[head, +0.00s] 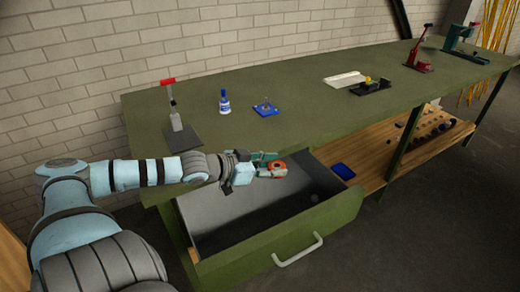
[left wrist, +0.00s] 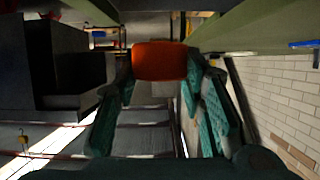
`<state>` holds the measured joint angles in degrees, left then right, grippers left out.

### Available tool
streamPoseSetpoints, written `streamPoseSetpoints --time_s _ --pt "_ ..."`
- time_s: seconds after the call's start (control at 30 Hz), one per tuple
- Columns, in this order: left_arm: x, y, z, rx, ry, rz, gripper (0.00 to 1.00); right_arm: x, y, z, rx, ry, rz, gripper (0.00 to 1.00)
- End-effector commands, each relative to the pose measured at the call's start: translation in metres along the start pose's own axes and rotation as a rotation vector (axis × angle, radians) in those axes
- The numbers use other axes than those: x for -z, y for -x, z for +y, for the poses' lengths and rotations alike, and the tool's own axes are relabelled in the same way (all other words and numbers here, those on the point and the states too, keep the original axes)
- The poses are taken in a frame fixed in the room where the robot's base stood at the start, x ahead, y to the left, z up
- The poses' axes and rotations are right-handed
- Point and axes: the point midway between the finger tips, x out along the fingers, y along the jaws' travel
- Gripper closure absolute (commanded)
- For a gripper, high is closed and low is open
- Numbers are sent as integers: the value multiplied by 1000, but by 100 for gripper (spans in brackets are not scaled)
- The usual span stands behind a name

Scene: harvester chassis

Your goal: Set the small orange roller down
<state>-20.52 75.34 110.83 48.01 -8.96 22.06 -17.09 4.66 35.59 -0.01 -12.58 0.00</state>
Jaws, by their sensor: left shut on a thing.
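My left gripper (head: 268,165) is shut on the small orange roller (head: 277,168) and holds it above the open drawer (head: 300,246) of the green workbench. In the left wrist view the orange roller (left wrist: 160,61) sits between the tips of the two teal fingers of the left gripper (left wrist: 158,85). The drawer has dark grey inner walls and a light handle on its front. My right gripper is in neither view.
On the green bench top (head: 300,100) stand a red-handled tool (head: 172,110), a blue-and-white bottle (head: 224,102) and a blue fixture (head: 265,109). A blue tray (head: 343,171) lies on the wooden shelf (head: 372,170) to the right.

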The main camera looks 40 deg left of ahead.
Motion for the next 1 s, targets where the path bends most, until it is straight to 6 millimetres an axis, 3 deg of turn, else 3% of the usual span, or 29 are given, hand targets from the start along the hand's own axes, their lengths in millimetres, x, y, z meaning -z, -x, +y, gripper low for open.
streamPoseSetpoints --time_s 0.03,0.1,0.3,0.47,0.6,0.7,0.8,1.0 --pt "-30 -12 0 0 2 0 92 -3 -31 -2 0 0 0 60" --pt "-56 -23 0 0 3 0 92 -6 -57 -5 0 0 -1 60" --pt "-113 -46 1 0 2 1 92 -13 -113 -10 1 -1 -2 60" --pt "-128 -52 1 -1 1 0 92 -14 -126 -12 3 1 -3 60" --pt "-152 -62 1 -1 2 0 92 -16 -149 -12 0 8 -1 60" --pt "-165 -68 1 -1 2 0 92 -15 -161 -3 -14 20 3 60" --pt "-161 -66 1 -2 1 0 92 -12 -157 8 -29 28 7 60" --pt "-163 -67 1 -2 1 0 92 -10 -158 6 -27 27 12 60"
